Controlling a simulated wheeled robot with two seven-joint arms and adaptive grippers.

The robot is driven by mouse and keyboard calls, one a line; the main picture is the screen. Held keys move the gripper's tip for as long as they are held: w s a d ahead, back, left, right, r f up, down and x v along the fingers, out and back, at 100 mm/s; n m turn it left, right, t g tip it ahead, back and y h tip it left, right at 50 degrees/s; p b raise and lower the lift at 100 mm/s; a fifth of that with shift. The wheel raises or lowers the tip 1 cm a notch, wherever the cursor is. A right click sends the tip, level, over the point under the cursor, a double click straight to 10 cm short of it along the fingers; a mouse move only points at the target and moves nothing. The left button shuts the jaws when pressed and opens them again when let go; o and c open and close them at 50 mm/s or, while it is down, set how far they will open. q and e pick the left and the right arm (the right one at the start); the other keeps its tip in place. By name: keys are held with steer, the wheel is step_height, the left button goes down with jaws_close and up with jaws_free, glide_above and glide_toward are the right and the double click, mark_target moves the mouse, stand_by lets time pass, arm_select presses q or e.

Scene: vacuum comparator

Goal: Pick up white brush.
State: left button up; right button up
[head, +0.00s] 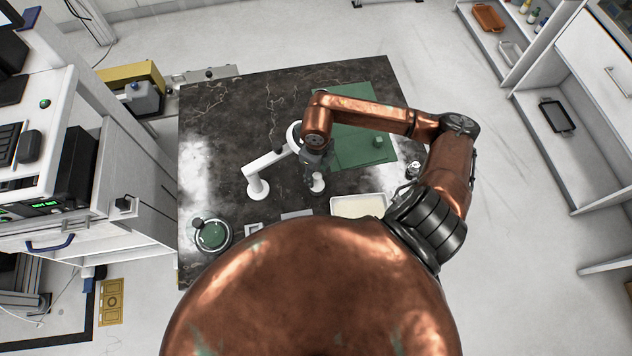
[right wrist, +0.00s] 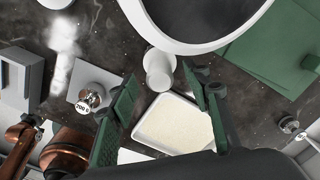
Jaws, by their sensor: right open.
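A small white upright piece with a round end (head: 318,185) stands on the dark marble table, and it may be the white brush; I see no bristles. It also shows in the right wrist view (right wrist: 159,68), between and beyond the finger ends. My right gripper (head: 311,177) is right above or beside it in the head view. In the right wrist view its two green-padded fingers (right wrist: 160,85) are spread apart with nothing held between them. I cannot tell the exact gap to the white piece. My left gripper is not in view.
A white jointed arm with a ring (head: 270,163) stands close by on the left; its ring (right wrist: 205,45) crosses the wrist view. A white tray (head: 345,207) is nearer me. A green mat (head: 350,112) lies behind. A green round dish (head: 211,236) sits front left.

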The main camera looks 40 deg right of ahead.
step_height(320, 180, down, 3)
steer(key=shift+s+f, duration=0.1)
steer(key=shift+s, duration=0.05)
steer(key=c, duration=1.1)
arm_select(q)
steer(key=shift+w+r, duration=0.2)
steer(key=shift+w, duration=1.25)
arm_select(e)
jaws_close()
